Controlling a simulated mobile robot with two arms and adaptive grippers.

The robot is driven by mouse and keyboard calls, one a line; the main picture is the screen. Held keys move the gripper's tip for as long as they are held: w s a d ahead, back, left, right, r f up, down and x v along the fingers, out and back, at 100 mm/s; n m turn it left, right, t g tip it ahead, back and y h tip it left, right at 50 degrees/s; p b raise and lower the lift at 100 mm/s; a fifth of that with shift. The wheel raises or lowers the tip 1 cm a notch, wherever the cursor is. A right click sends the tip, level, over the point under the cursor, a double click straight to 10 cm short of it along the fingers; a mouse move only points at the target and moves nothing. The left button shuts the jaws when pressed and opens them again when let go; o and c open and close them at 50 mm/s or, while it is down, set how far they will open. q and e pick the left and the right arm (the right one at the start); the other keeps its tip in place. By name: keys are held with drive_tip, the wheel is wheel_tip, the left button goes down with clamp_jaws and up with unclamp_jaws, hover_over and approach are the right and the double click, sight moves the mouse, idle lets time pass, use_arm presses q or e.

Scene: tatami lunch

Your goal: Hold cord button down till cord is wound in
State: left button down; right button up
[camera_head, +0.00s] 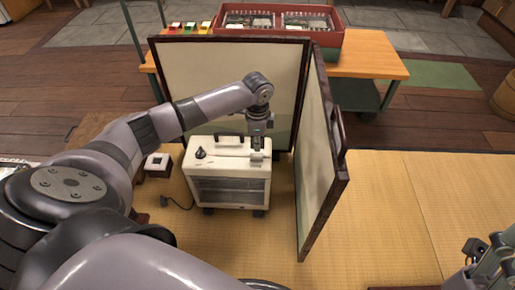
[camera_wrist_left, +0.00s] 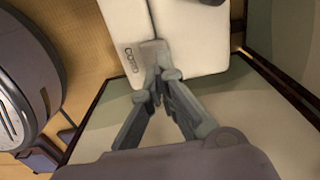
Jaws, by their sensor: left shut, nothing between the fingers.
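A cream heater-like appliance (camera_head: 229,185) stands on the tatami, with a dark handle and a dark knob on top. My left gripper (camera_head: 257,150) points down at the right end of its top, fingers shut and empty. My right gripper (camera_head: 487,263) is partly in view at bottom right.
A folding screen (camera_head: 315,160) stands close behind and to the right of the appliance. A small dark box with a white top (camera_head: 158,160) sits to its left. Behind the screen, a wooden table (camera_head: 372,65) bears a red crate (camera_head: 333,40). Open tatami (camera_head: 400,210) lies right.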

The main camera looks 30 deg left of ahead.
sight(258, 154)
use_arm(q)
drive_tip(key=shift+w+r, duration=0.1)
drive_tip(key=shift+r, duration=1.85)
drive_tip(key=shift+a, duration=0.1)
